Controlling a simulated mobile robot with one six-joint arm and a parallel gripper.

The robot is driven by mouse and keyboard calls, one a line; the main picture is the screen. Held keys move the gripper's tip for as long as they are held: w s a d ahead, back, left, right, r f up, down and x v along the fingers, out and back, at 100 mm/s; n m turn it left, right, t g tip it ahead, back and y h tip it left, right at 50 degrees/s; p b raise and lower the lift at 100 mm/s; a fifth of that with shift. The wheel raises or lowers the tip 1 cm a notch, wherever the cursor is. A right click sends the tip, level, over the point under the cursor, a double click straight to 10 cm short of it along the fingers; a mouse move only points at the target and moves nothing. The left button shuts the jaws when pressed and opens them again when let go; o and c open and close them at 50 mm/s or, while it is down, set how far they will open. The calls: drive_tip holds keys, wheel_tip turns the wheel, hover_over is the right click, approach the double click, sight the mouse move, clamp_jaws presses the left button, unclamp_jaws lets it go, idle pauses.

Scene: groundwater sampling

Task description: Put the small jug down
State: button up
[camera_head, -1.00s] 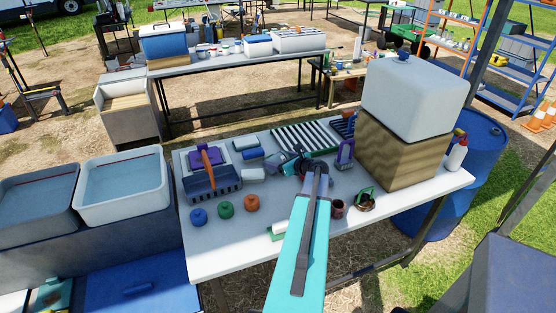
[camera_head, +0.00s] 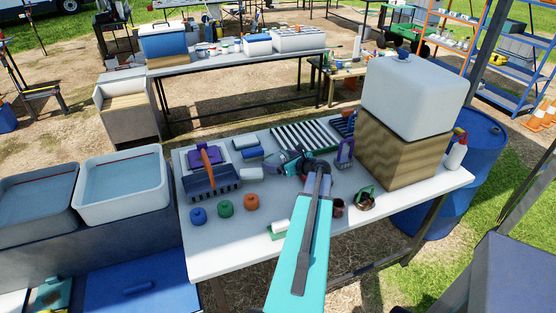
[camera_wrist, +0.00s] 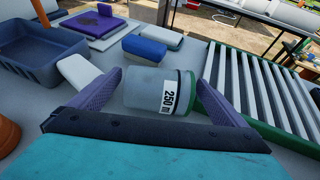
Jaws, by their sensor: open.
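The small jug (camera_wrist: 152,90) is a grey, cloudy cylinder with a white "250 ml" label and a dark and green band at its right side. In the wrist view it is on the white tabletop (camera_wrist: 55,120), between the two purple fingers of my gripper (camera_wrist: 155,95). The fingers are spread, with a visible gap on the left; on the right the finger is close to the green part, and I cannot tell if they touch. In the head view my gripper (camera_head: 290,160) is low over the middle of the table, and the jug is hidden there.
A striped rack (camera_wrist: 255,95) lies close on the right. A blue-grey tray (camera_wrist: 40,50), a white block (camera_wrist: 80,70) and a blue block (camera_wrist: 144,49) lie to the left and behind. Near the front edge are a maroon cup (camera_head: 338,209) and a green-handled pot (camera_head: 365,199).

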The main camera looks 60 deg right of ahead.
drive_tip(key=b+v, duration=0.4)
drive_tip(key=v, duration=0.8)
drive_tip(key=shift+s+a+r, duration=0.2)
